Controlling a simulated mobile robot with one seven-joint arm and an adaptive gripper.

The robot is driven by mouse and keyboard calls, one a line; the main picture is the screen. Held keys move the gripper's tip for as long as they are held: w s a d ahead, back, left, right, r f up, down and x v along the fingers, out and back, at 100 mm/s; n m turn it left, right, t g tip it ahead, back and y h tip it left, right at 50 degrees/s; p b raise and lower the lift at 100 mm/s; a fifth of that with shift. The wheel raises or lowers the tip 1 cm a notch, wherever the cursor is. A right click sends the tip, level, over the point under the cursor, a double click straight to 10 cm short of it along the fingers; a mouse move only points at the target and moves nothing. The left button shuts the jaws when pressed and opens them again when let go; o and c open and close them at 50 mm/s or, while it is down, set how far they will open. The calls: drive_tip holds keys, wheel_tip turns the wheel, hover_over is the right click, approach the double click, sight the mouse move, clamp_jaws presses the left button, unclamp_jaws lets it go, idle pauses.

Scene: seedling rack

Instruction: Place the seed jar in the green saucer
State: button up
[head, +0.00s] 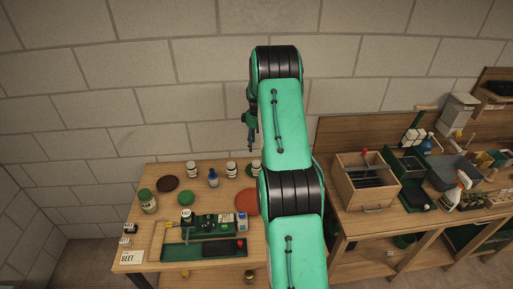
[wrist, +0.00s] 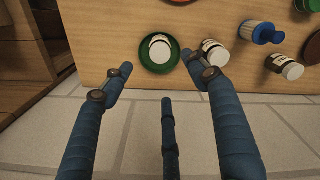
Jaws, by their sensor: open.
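The green saucer (wrist: 145,59) lies near the table's back edge in the wrist view. A white-topped jar (wrist: 160,48) stands inside it. In the head view the saucer (head: 250,173) and its jar (head: 256,164) are partly hidden by my arm. Two similar dark-and-white labelled jars stand outside the saucer: one close beside it (wrist: 212,51), the other farther right (wrist: 287,67). I cannot tell from the labels which is the seed jar. My gripper (wrist: 158,72) is open and empty, its fingers spread around the saucer's side of the picture. In the head view it (head: 251,141) hangs above the table.
A blue bottle (wrist: 260,33) stands between the two outside jars. A terracotta saucer (head: 244,203), a dark saucer (head: 167,184), a green-lidded jar (head: 148,201) and a green tray (head: 204,250) share the table. A wooden box (head: 366,187) stands on the right bench. The block wall is close behind.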

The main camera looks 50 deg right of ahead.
idle(0.8)
drive_tip(key=w+a+r+t, duration=0.1)
drive_tip(key=w+a+r, duration=0.2)
drive_tip(key=a+r, duration=1.55)
drive_tip(key=s+a+r+t+h, duration=0.1)
drive_tip(key=s+a+r, duration=0.2)
drive_tip(key=a+r, duration=0.4)
drive_tip(key=s+a+r, duration=0.3)
drive_tip(key=a+r, duration=0.3)
drive_tip(key=a, duration=0.3)
drive_tip(key=s+a+r+t, duration=0.1)
drive_tip(key=s+a+r, duration=0.2)
drive_tip(key=s+a, duration=0.4)
drive_tip(key=s+a+r+t, duration=0.1)
drive_tip(key=s+a+r, duration=0.2)
drive_tip(key=s+a, duration=0.45)
drive_tip(key=s+a+f+t+y, duration=0.1)
drive_tip(key=s+a+f, duration=0.1)
drive_tip(key=s+a, duration=0.9)
drive_tip(key=s, duration=0.3)
drive_tip(key=shift+a+t, duration=0.3)
drive_tip(key=shift+a, duration=0.05)
drive_tip(key=shift+f, duration=0.15)
